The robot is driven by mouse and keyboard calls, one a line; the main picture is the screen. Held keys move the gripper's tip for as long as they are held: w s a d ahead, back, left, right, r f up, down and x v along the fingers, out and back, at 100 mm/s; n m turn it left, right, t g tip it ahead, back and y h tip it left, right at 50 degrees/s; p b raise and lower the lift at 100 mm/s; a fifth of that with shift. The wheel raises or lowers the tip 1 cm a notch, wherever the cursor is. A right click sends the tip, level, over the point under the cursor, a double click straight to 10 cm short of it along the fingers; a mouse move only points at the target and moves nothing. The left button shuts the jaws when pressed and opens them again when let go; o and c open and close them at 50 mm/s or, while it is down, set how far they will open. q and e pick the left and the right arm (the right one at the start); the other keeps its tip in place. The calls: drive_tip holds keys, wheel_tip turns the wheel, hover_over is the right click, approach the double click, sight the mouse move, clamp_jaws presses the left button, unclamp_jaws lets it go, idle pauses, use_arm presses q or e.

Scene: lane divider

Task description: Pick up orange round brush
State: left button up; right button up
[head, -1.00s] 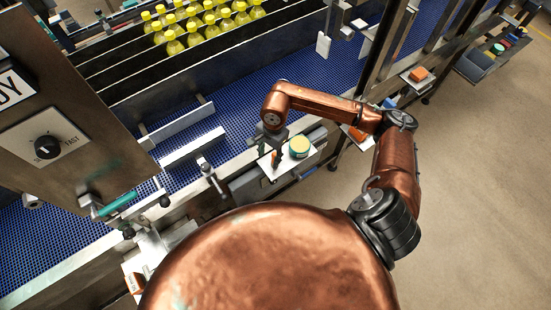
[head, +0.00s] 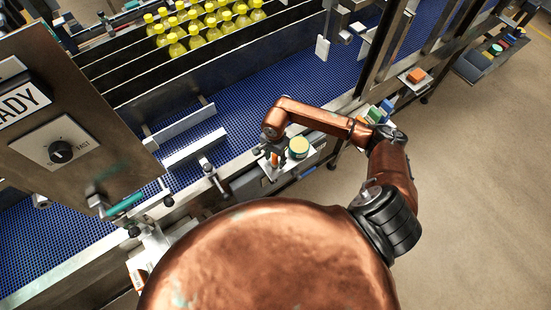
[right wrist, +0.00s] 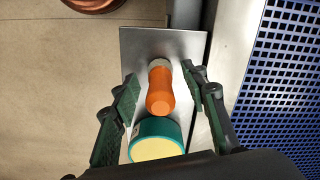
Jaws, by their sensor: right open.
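The orange round brush (right wrist: 160,92) stands or lies on a small metal shelf (right wrist: 150,42) beside the conveyor, with its pale end toward the top of the right wrist view. My right gripper (right wrist: 160,76) is open, with one green finger on each side of the brush and a visible gap on both sides. In the head view, a bit of orange (head: 274,160) shows beneath my right gripper (head: 276,153), which hides most of it. My left gripper is not in view.
Small coloured blocks (head: 376,112) sit on another shelf under my arm.

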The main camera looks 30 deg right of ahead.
drive_tip(key=shift+c, duration=0.3)
clamp_jaws()
drive_tip(key=shift+r, duration=0.1)
drive_tip(key=shift+w+r+b, duration=0.1)
drive_tip(key=shift+r+b, duration=0.4)
drive_tip(key=shift+b, duration=0.05)
drive_tip(key=shift+r+b, duration=0.5)
drive_tip(key=shift+r, duration=0.15)
drive_tip(key=s+a+r+b, duration=0.4)
drive_tip(key=s+a+r, duration=0.5)
drive_tip(key=a+r, duration=0.1)
drive_tip(key=shift+s+a+r+b, duration=0.25)
drive_tip(key=shift+s+r+b, duration=0.05)
drive_tip(key=shift+b, duration=0.1)
